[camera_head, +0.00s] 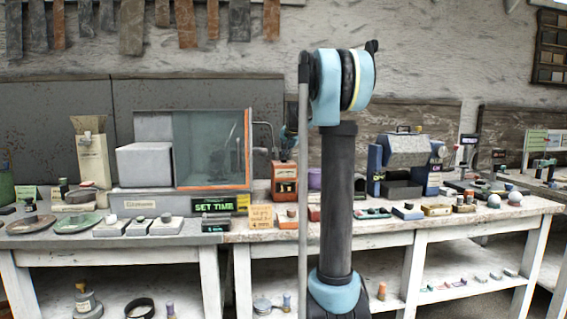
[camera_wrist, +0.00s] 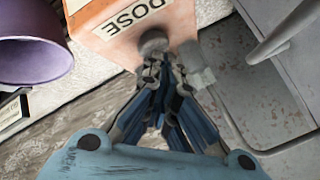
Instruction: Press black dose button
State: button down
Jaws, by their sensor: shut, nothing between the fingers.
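The orange box with a DOSE label (camera_wrist: 120,22) fills the top of the wrist view. It also stands on the bench just left of my arm in the head view (camera_head: 284,187). A dark grey round knob (camera_wrist: 153,40), which looks like the dose button, sticks out from the box below the label. My gripper (camera_wrist: 163,66) is shut and empty. Its fingertips are right at the knob's lower edge; I cannot tell whether they touch it.
A purple cup (camera_wrist: 28,42) is left of the box in the wrist view. A grey cabinet (camera_wrist: 255,95) with a pale handle is close on the right. In the head view, a glass-fronted case (camera_head: 210,150) stands left of the box and a blue-ended machine (camera_head: 408,155) stands right.

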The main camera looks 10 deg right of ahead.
jog(key=shift+r, duration=0.7)
jog(key=shift+r, duration=0.1)
jog(key=shift+r, duration=2.4)
